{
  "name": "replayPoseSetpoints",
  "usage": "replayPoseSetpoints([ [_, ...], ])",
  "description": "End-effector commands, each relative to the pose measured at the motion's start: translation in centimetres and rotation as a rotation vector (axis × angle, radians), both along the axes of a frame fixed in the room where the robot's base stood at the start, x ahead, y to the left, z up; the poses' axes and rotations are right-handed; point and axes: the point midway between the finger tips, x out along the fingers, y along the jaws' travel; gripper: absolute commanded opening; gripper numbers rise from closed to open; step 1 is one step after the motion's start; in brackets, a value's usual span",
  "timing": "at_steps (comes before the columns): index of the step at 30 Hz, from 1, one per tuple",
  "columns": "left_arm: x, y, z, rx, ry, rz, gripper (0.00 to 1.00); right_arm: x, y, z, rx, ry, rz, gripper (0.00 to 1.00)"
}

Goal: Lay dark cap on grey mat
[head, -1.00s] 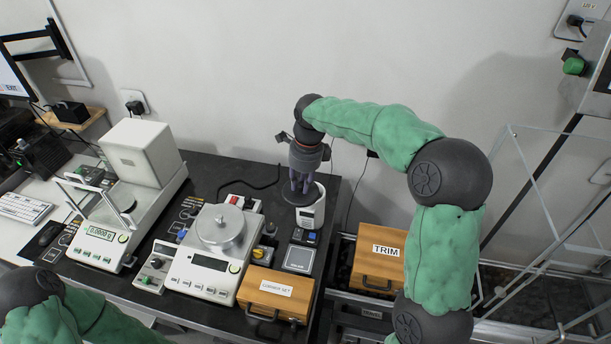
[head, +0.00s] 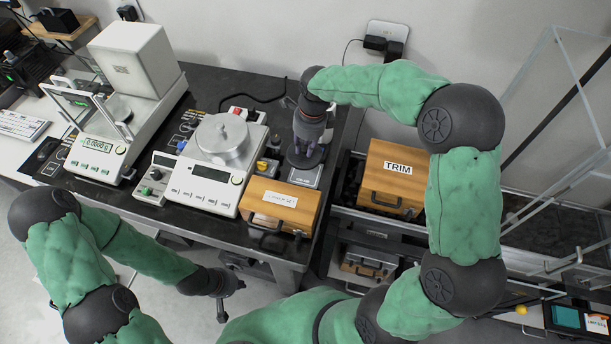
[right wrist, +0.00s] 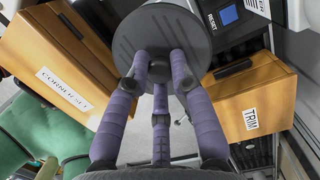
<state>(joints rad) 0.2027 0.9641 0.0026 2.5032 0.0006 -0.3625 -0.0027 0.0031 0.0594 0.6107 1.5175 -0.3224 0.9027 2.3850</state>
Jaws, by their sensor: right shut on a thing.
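My right gripper (head: 306,144) is shut on the dark cap (head: 303,161), a round dark disc held beneath its fingers. In the right wrist view the cap (right wrist: 155,30) shows large at the fingertips (right wrist: 160,75). The grey mat (head: 304,178) is a small pale grey square on the black table, behind the wooden box. The cap is over the mat's far part and hides some of it; I cannot tell whether they touch. My left gripper (head: 226,296) is low in front of the table, away from the cap; its jaw opening is unclear.
A wooden box labelled CORNER SET (right wrist: 62,88) stands just in front of the mat. A balance (head: 212,172) with a lidded pan is to the left. The TRIM box (head: 392,180) stands to the right. A device with a RESET label (right wrist: 225,14) is close to the cap.

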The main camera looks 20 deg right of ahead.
Motion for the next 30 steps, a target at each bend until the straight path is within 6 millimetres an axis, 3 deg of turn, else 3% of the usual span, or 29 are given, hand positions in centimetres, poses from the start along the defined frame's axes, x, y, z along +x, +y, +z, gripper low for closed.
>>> replayPoseSetpoints([
  [24,0.0,0.0,-3.3,0.000,0.000,0.000,0.00,-0.1,0.1,-10.2,0.000,0.002,0.001,0.00],
  [30,0.0,0.0,-3.2,0.000,0.000,0.000,0.00,-0.1,0.0,-10.2,0.000,-0.001,0.001,0.00],
])
